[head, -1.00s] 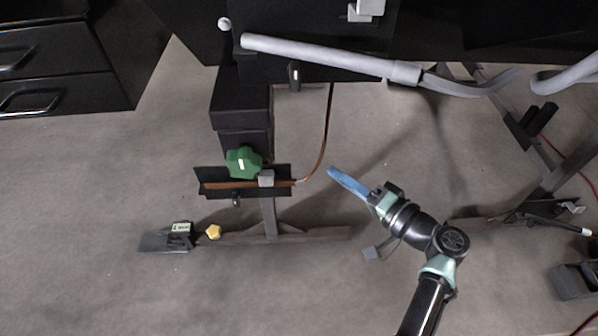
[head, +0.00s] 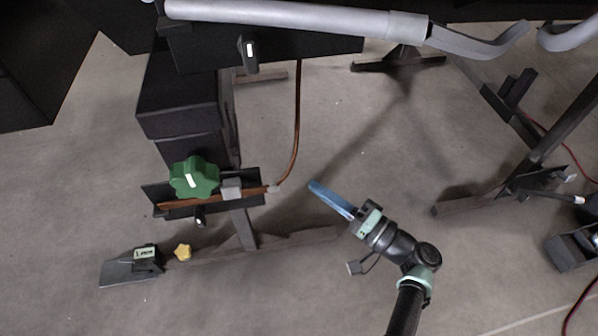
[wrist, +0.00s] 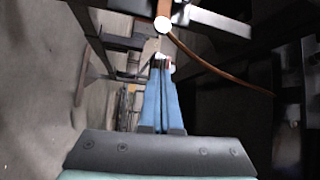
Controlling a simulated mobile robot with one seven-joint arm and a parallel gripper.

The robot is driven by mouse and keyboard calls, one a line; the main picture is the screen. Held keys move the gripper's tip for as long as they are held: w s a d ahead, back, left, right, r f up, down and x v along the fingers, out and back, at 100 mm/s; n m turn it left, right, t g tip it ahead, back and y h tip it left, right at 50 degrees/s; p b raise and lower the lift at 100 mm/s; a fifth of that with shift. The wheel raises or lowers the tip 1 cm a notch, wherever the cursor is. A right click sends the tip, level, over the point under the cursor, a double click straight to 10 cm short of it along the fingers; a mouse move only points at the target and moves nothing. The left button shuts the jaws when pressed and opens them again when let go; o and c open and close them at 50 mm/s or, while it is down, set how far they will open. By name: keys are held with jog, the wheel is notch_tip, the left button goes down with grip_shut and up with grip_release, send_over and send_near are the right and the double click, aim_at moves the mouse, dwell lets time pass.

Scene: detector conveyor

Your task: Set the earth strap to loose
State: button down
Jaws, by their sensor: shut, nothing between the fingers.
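A green star-shaped knob (head: 194,178) with a white mark sits on a dark bracket (head: 157,193) low under the conveyor. A copper bar (head: 178,206) lies along that bracket beside a small grey block (head: 231,188). A copper-coloured cable (head: 296,120), seemingly the earth strap, runs from the bar's right end up to the frame. In the wrist view the cable (wrist: 212,69) curves right from a pale round end (wrist: 162,24). My gripper (head: 313,186) has long blue fingers, shut and empty, just right of the bar's end and apart from it. Its fingertips (wrist: 160,64) show below that end.
A grey rail (head: 290,16) crosses above. A dark frame leg (head: 545,145) stands right. The floor between is mostly clear.

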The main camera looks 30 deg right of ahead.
jog(key=w+a+b, duration=0.3)
jog(key=w+a, duration=0.2)
jog(key=shift+a+r, duration=0.15)
jog(key=shift+a, duration=0.2)
dwell(0.5)
